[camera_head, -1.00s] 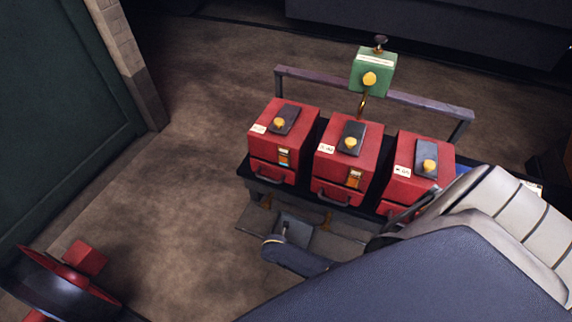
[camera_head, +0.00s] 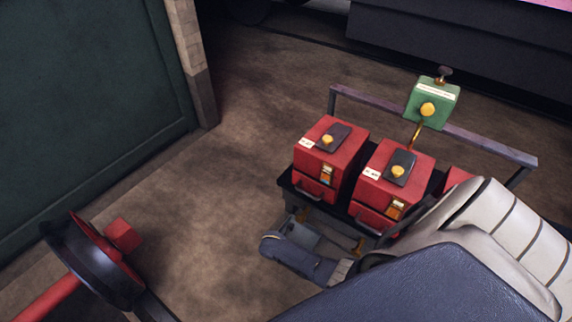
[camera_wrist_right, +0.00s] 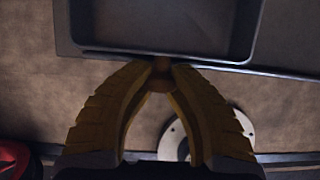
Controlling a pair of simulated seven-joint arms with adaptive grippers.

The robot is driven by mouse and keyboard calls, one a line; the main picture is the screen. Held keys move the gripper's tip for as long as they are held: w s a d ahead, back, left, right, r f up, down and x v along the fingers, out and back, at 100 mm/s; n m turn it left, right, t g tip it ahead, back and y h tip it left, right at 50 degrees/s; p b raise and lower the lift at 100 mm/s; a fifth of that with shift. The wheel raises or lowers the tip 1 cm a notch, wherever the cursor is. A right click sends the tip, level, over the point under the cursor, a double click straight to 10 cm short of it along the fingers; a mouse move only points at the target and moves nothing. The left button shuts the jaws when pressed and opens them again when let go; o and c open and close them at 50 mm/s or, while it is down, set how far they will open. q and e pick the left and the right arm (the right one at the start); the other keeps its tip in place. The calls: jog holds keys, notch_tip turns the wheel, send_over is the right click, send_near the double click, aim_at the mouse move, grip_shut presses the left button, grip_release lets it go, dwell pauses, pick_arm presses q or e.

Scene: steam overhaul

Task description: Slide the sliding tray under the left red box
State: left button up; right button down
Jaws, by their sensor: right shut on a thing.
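The left red box (camera_head: 330,150) stands on the left end of a black cart. The grey sliding tray (camera_head: 303,236) is low at the cart's front, below the left box. My right gripper (camera_head: 287,250) reaches in from the right, in front of the tray; its fingertips are hard to see there. In the right wrist view, the yellow fingers of my right gripper (camera_wrist_right: 161,66) are closed on a small brown knob (camera_wrist_right: 161,64) at the near edge of the sliding tray (camera_wrist_right: 205,62). My left gripper is not in view.
A middle red box (camera_head: 385,190) and a mostly hidden right red box (camera_head: 458,180) share the cart. A green box (camera_head: 432,104) stands on a brass stem behind. A red-and-black round part (camera_head: 95,262) is at lower left. The floor left of the cart is clear.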

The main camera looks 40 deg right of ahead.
jog(key=shift+w+d+r, duration=0.25)
jog(key=shift+w, duration=0.25)
jog(key=c, duration=1.1)
grip_release()
jog(key=shift+o, duration=0.5)
jog(key=shift+s+f, duration=0.15)
jog(key=shift+s, duration=0.1)
jog(key=shift+a, duration=0.1)
jog(key=shift+a, duration=0.1)
jog(key=shift+v, duration=0.8)
jog(key=v, duration=1)
jog(key=shift+s, duration=0.1)
